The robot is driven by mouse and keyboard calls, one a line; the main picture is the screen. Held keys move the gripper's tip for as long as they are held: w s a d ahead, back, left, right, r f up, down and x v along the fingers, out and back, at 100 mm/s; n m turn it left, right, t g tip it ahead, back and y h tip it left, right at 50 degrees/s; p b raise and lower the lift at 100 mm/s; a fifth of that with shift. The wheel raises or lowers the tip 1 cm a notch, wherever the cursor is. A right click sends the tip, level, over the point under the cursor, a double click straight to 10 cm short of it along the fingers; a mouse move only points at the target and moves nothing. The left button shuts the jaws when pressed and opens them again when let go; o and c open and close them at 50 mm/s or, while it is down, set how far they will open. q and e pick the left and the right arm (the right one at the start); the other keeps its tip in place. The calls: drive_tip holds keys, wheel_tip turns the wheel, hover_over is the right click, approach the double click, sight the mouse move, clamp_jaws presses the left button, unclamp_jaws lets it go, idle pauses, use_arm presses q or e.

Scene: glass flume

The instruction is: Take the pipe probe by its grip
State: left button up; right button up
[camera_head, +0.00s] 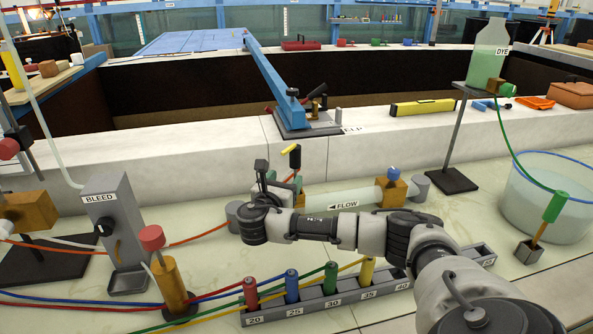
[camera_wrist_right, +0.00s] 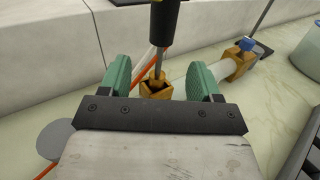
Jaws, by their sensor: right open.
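The pipe probe stands upright in a brass fitting on the clear flow pipe. Its black grip (camera_head: 295,158) with a yellow top shows just above my right gripper in the head view. In the right wrist view the black grip (camera_wrist_right: 165,22) comes in from the top edge, and its thin metal stem runs down into the brass fitting (camera_wrist_right: 157,88). My right gripper (camera_wrist_right: 160,78) is open, with one green pad on each side of the stem and fitting in the picture. I see no contact with the grip. My right wrist hides part of the fitting in the head view. My left gripper is out of view.
The flow pipe (camera_head: 350,195) runs right to another brass fitting with a blue knob (camera_head: 393,173). A rack (camera_head: 335,300) of coloured plugs lies in front. The bleed block (camera_head: 118,225) stands left, a pale ledge (camera_head: 220,148) behind, and a clear tub (camera_head: 520,205) right.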

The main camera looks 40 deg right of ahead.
sight(295, 164)
drive_tip(key=x, duration=0.7)
drive_tip(key=shift+w+d+r, duration=0.15)
drive_tip(key=shift+d, duration=0.2)
drive_tip(key=c, duration=1)
drive_tip(key=shift+c, duration=0.3)
drive_tip(key=shift+r, duration=0.15)
